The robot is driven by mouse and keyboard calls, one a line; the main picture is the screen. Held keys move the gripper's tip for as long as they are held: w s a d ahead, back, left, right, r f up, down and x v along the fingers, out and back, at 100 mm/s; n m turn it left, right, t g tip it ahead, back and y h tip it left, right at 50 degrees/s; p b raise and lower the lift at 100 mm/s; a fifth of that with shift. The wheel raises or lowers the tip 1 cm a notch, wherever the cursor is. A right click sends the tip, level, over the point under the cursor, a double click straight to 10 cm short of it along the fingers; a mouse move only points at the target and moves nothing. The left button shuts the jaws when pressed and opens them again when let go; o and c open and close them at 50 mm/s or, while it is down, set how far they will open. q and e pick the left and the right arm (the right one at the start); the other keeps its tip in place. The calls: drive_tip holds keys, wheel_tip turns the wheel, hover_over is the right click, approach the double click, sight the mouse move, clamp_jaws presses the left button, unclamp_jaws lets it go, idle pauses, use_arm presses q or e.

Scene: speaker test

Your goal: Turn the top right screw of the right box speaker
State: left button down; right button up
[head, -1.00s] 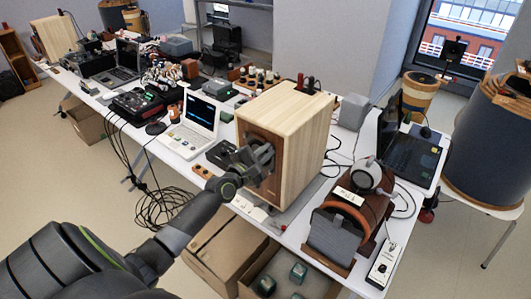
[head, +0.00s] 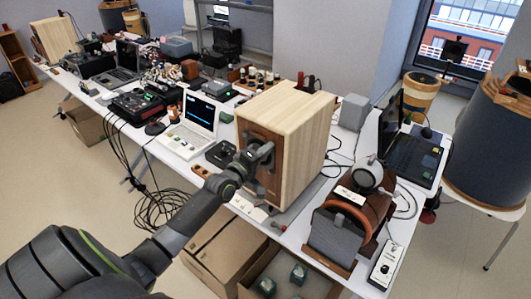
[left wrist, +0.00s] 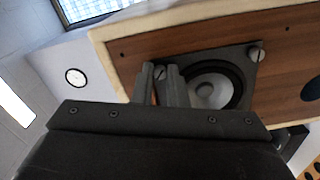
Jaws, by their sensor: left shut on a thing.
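The right box speaker (head: 300,130) is a pale wooden box with a brown front, standing on the table in the head view. My left gripper (head: 264,155) is at the upper part of that front. In the left wrist view the brown front (left wrist: 190,40) carries a driver (left wrist: 208,90) in a dark square plate. A round silver screw (left wrist: 160,73) shows at the fingertips of my left gripper (left wrist: 164,78), which are shut closely around it. Another screw (left wrist: 257,54) sits at another corner of the plate, clear of the fingers. My right gripper is out of view.
A white laptop (head: 198,115) stands left of the speaker. Headphones (head: 367,175) on a stand are to its right.

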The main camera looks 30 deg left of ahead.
use_arm(q)
drive_tip(key=shift+f+m+b, duration=0.2)
drive_tip(key=shift+m+b, duration=5.75)
drive_tip(key=shift+m, duration=5.95)
drive_tip(key=c, duration=1.7)
unclamp_jaws()
drive_tip(key=shift+r, duration=0.1)
drive_tip(key=shift+m, duration=0.3)
drive_tip(key=shift+s, duration=0.1)
